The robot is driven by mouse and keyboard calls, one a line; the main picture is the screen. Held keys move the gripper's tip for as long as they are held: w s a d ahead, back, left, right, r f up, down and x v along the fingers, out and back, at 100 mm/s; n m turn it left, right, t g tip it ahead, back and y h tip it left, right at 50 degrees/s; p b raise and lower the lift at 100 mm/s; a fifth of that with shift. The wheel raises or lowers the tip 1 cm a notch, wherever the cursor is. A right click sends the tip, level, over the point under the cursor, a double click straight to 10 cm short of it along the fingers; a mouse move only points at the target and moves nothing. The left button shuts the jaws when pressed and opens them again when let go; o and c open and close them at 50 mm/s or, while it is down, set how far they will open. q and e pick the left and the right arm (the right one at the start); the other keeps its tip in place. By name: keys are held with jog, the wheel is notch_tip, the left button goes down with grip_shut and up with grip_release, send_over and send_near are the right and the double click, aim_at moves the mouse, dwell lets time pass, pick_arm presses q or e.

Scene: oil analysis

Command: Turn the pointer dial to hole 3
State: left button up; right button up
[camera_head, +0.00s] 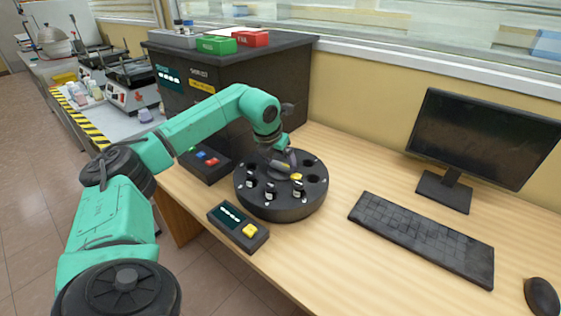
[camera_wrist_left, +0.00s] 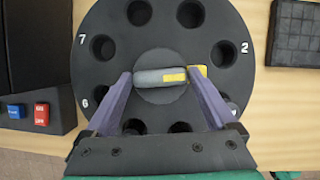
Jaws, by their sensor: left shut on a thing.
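The round black dial base (camera_head: 285,208) stands on the wooden desk, with a ring of holes and white numbers on top. It also fills the left wrist view (camera_wrist_left: 105,75), where 7, 6 and 2 are readable. The pointer (camera_wrist_left: 160,77) is a grey bar with a yellow end on the central hub. Its yellow end faces right, between hole 2 and the hole below it, whose number is partly hidden by a finger. My left gripper (camera_wrist_left: 165,82) is shut on the pointer, a purple finger at each end. My right gripper is not in view.
A small box (camera_head: 228,228) with a screen and yellow button stands at the desk's front edge. A black cabinet (camera_head: 225,105) with a red and blue button box stands behind left. A keyboard (camera_head: 425,238), monitor (camera_head: 480,135) and mouse (camera_head: 541,296) are at right.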

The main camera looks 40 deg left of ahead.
pick_arm(q)
jog(key=m+h+p, duration=0.1)
jog(key=m, duration=0.2)
jog(key=shift+a+r, duration=0.1)
jog(key=shift+a+m+h+p, duration=0.1)
jog(key=shift+m+h+p, duration=0.4)
jog(key=shift+m, duration=0.9)
jog(key=o, duration=1.1)
jog(key=shift+c, duration=0.2)
jog(key=v, duration=1.4)
jog(key=shift+a+r+p, duration=0.15)
jog(key=shift+r+p, duration=0.1)
jog(key=shift+p, duration=0.05)
